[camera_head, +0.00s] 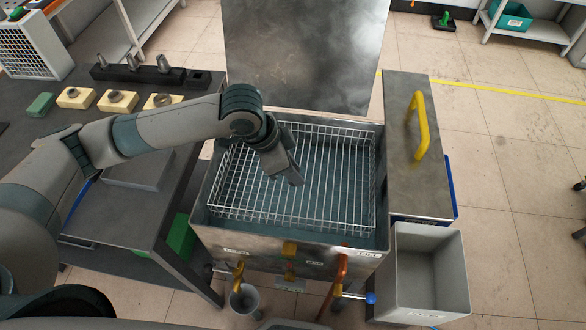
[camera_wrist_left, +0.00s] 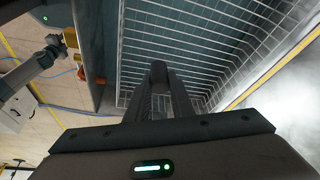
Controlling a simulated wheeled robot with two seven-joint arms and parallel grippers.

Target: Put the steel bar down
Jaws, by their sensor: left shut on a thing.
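My left gripper (camera_head: 293,178) reaches in from the left over the metal tank (camera_head: 225,232) and points down at the wire basket (camera_head: 240,190) in it. In the left wrist view its dark fingers stand close together over the basket's wires (camera_wrist_left: 200,45). It is shut on the steel bar, but the fingers hide most of the bar. A dark rounded end (camera_wrist_left: 158,72) shows at the fingertips, and I cannot tell whether it is bar or finger. I cannot tell whether the bar touches the basket. No right gripper shows clearly.
The tank's lid (camera_head: 305,50) stands open at the back. A yellow-handled metal cover (camera_head: 400,170) and an empty grey bin (camera_head: 455,285) are on the right. A dark bench (camera_head: 130,215) with cream blocks (camera_head: 75,98) is on the left. The basket floor looks empty.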

